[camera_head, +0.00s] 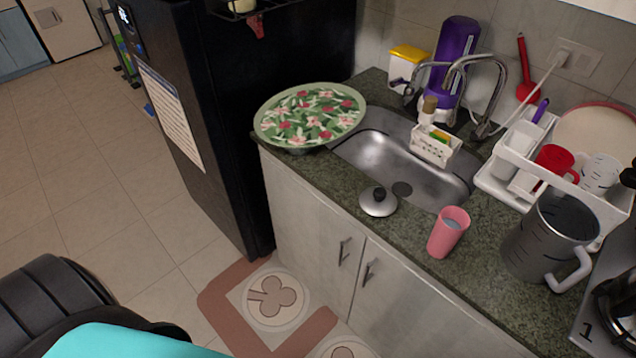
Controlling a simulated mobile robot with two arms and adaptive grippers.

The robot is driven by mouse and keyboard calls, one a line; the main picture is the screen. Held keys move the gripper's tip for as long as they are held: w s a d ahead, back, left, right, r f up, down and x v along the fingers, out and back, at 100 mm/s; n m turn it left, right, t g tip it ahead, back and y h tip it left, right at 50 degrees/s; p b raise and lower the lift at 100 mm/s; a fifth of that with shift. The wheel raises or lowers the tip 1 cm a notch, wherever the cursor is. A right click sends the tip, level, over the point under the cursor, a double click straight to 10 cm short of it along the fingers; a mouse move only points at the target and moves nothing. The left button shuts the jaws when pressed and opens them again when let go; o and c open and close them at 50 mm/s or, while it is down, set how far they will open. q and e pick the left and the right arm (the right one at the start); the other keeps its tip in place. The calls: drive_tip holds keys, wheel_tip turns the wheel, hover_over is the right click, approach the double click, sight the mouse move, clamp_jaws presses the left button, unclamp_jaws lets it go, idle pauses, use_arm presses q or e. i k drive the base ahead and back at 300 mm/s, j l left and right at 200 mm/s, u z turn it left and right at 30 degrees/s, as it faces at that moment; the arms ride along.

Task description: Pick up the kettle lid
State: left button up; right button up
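The kettle lid (378,203) is a small silver disc with a black knob. It lies knob-up on the green-black stone counter, at the front rim of the sink, left of a pink cup. Neither of my grippers shows in the head view, so I cannot see what either holds. No kettle can be made out for certain; a grey jug-like vessel with a white handle (550,238) stands on the counter to the right.
The pink cup (448,232) stands close to the lid's right. A floral round tray (310,115) overhangs the counter's left end. The steel sink (400,160) lies behind. A dish rack (520,150) stands right. A black fridge (225,110) blocks the left. Bare floor (110,190) lies further left.

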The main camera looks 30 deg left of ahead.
sight(376, 201)
drive_tip(key=u, duration=0.4)
drive_tip(key=z, duration=1.7)
drive_tip(key=u, duration=1.7)
drive_tip(key=i+j+z, duration=0.15)
drive_tip(key=j, duration=0.3)
drive_tip(key=i+j+z, duration=0.15)
drive_tip(key=j, duration=0.35)
drive_tip(key=i+j+z, duration=0.15)
drive_tip(key=j, duration=0.3)
drive_tip(key=k, duration=0.05)
